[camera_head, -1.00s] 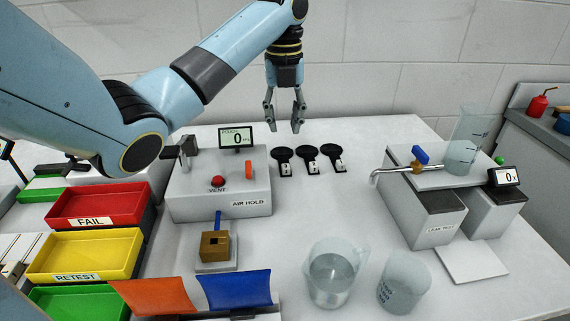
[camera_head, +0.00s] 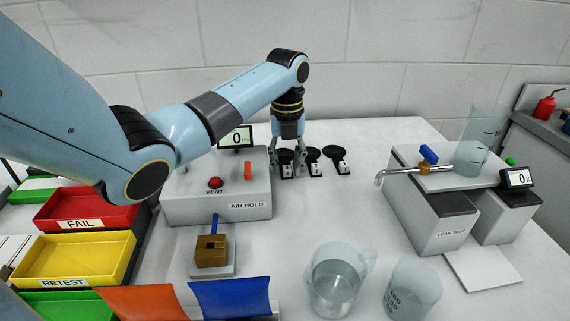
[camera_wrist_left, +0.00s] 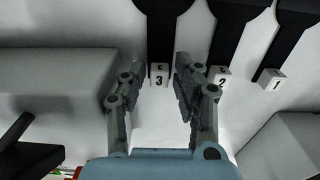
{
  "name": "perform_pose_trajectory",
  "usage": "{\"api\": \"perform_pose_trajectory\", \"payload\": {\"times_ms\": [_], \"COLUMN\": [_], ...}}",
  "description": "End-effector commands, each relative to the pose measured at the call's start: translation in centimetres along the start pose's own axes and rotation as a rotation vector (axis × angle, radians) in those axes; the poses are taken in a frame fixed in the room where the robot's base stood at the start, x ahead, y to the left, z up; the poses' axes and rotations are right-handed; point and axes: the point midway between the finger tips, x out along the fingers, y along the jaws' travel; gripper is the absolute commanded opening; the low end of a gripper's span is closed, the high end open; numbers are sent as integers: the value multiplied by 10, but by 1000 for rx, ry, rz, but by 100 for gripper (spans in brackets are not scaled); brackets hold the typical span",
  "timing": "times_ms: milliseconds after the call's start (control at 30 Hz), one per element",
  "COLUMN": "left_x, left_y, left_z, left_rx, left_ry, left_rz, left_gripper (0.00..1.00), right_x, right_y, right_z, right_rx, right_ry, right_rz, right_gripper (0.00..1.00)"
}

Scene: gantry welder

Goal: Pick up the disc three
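Disc three is a black round-headed piece with a white tag marked 3. It is the leftmost of three alike in the head view (camera_head: 286,157), lying on the white table. In the left wrist view, its tag (camera_wrist_left: 159,76) and dark handle (camera_wrist_left: 160,35) show between and just beyond my fingertips. My left gripper (camera_head: 287,165) is low over disc three, fingers pointing down. In the left wrist view its fingers (camera_wrist_left: 156,82) are spread apart and empty. Part of disc three is hidden behind the gripper in the head view. My right gripper is not in view.
Discs tagged 2 (camera_wrist_left: 221,77) and 1 (camera_wrist_left: 273,80) lie close beside disc three. The AIR HOLD box (camera_head: 185,207) with its display stands just left of the gripper. The leak test stand (camera_head: 432,228) is right. Two clear beakers stand in front.

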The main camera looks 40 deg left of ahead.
Motion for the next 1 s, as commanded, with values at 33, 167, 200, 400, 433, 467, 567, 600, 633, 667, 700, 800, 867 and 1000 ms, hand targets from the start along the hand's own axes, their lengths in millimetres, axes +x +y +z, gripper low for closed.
{"api": "perform_pose_trajectory", "payload": {"times_ms": [33,167,200,400,433,467,567,600,633,667,700,800,867,1000], "left_x": [4,7,7,7,6,6,6,6,6,6,6,5,2,-12], "left_y": [0,0,0,0,0,0,0,0,0,0,0,0,0,0], "left_z": [0,0,0,0,0,0,0,0,0,0,0,0,0,1], "left_rx": [0,1,1,1,1,1,1,1,1,1,1,1,0,1], "left_ry": [0,-2,-2,-2,-2,-2,-2,-2,-2,-2,-2,-2,-2,-4], "left_rz": [1,0,0,0,0,0,0,0,0,0,0,0,0,-2], "left_gripper": [31,31,31,16,12,9,0,0,0,0,0,0,0,0], "right_x": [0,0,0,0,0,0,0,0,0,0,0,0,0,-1], "right_y": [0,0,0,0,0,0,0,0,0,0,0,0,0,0], "right_z": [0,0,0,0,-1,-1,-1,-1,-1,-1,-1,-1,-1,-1], "right_rx": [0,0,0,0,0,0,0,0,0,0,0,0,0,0], "right_ry": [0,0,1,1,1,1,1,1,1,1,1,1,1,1], "right_rz": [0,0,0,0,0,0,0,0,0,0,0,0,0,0], "right_gripper": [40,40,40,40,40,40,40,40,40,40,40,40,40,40]}}
